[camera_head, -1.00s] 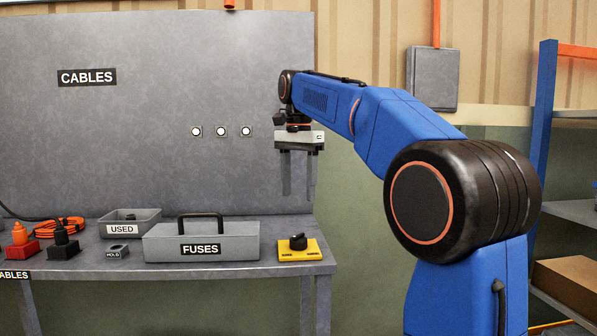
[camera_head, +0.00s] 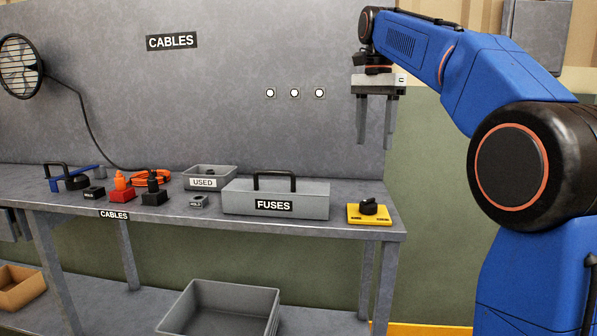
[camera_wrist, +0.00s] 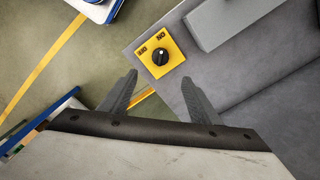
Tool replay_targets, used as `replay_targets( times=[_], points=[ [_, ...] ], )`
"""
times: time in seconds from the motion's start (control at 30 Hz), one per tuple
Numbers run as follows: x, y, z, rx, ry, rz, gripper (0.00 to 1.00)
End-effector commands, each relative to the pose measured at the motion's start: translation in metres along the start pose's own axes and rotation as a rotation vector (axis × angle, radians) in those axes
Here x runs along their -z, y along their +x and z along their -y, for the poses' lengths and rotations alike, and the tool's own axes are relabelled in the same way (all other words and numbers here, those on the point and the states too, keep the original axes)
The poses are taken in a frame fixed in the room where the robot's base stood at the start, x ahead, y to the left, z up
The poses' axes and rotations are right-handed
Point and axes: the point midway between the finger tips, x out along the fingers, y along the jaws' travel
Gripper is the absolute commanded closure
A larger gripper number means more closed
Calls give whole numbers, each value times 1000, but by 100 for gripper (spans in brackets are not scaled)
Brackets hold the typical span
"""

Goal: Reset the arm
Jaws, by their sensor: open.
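My gripper (camera_head: 375,143) hangs from my blue arm with its fingers pointing down. It is above the right end of the grey workbench (camera_head: 330,228), well clear of its top. In the wrist view my gripper (camera_wrist: 163,90) has its two grey fingers spread apart, with nothing between them. A yellow switch box (camera_head: 368,214) with a black knob sits on the bench's right end, below the gripper. The same yellow switch box (camera_wrist: 160,52) lies beyond the fingertips in the wrist view.
A FUSES toolbox (camera_head: 275,200) and a USED tray (camera_head: 208,180) stand left of the switch box. Red and black plugs, an orange cable (camera_head: 150,177) and a fan (camera_head: 20,67) are farther left. A grey bin (camera_head: 222,308) is below the bench.

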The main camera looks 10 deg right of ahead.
Motion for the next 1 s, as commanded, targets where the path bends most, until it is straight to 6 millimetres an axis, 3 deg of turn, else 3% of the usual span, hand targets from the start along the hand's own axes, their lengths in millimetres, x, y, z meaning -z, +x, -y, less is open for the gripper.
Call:
replay_targets(
  times=[0.17, 0.47, 0.77, 1.0],
  points=[
    [-13, 13, -23, 28, -83, -17, 43],
    [-46, 63, -80, 95, -310, -74, 43],
    [-81, 134, -142, 149, -536, -146, 43],
    [-109, 203, -192, 183, -716, -215, 43]
  ],
)
